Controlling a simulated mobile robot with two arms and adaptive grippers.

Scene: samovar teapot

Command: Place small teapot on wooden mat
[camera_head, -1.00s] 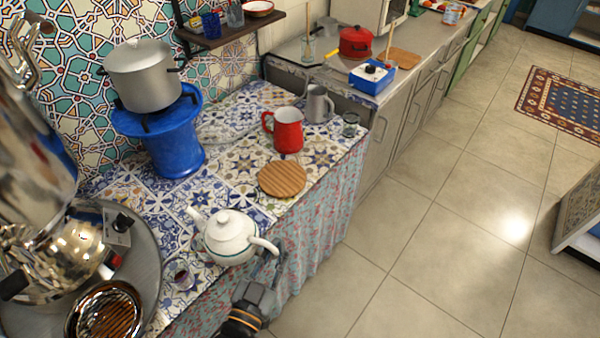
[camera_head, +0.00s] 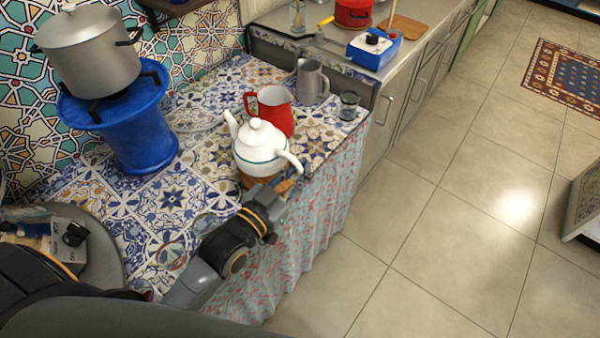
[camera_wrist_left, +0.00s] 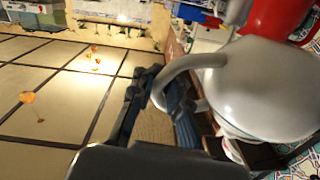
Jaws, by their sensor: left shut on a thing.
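The small white teapot (camera_head: 262,145) is upright, with its spout toward the back left. It also fills the right of the left wrist view (camera_wrist_left: 265,85). My left gripper (camera_head: 279,192) is shut on its handle; its fingers also show around the handle in the wrist view (camera_wrist_left: 166,98). The round wooden mat (camera_head: 247,181) is beneath the teapot in the head view and is mostly hidden by it and the gripper. I cannot tell whether the teapot's base touches the mat. My right gripper is not in view.
A red mug (camera_head: 275,106) stands close behind the teapot. A grey pitcher (camera_head: 311,82) and a glass (camera_head: 348,106) are farther right. A blue stand (camera_head: 140,135) with a pot (camera_head: 88,52) is left. The tiled counter's front edge runs under my left arm.

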